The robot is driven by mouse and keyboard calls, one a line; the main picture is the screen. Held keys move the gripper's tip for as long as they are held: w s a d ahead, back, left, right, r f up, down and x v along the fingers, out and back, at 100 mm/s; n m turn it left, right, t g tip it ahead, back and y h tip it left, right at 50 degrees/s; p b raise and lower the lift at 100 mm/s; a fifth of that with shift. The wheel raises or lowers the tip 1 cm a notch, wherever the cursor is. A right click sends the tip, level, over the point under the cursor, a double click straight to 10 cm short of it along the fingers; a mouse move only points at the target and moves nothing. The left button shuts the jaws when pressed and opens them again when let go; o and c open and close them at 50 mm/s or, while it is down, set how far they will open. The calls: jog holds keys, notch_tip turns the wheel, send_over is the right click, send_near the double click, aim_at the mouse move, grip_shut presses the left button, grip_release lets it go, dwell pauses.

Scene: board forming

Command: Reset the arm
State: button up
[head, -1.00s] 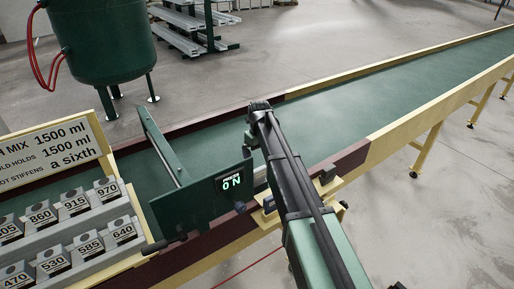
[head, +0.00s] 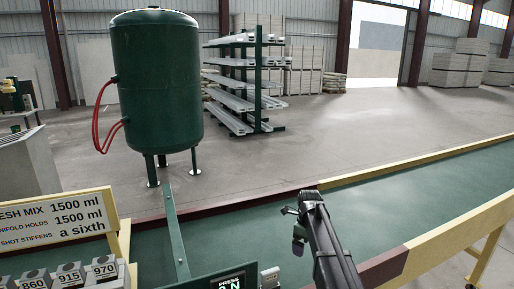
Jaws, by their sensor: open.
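My arm reaches up from the lower right of the head view, over the green conveyor belt (head: 440,184). My gripper (head: 297,226) is at its far end, open, and nothing shows in it. It is above the belt, to the right of the green crossbar frame (head: 176,235). Details of its fingers are small and partly hidden by the arm.
A display box (head: 228,281) is cut off at the bottom edge. Numbered grey blocks (head: 70,274) and a sign (head: 57,218) stand at left. A green tank (head: 157,80) and a rack (head: 243,85) stand behind the belt. The belt is clear to the right.

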jog(key=s+f+n+b, duration=0.3)
jog(key=s+n, duration=0.9)
jog(key=s, duration=0.2)
jog(key=s+f+n+b, duration=0.3)
jog(key=s+f+n, duration=0.1)
jog(key=s+n, duration=0.9)
jog(key=shift+s+d+b, duration=0.3)
jog(key=shift+s+b, duration=0.1)
jog(key=shift+s, duration=0.85)
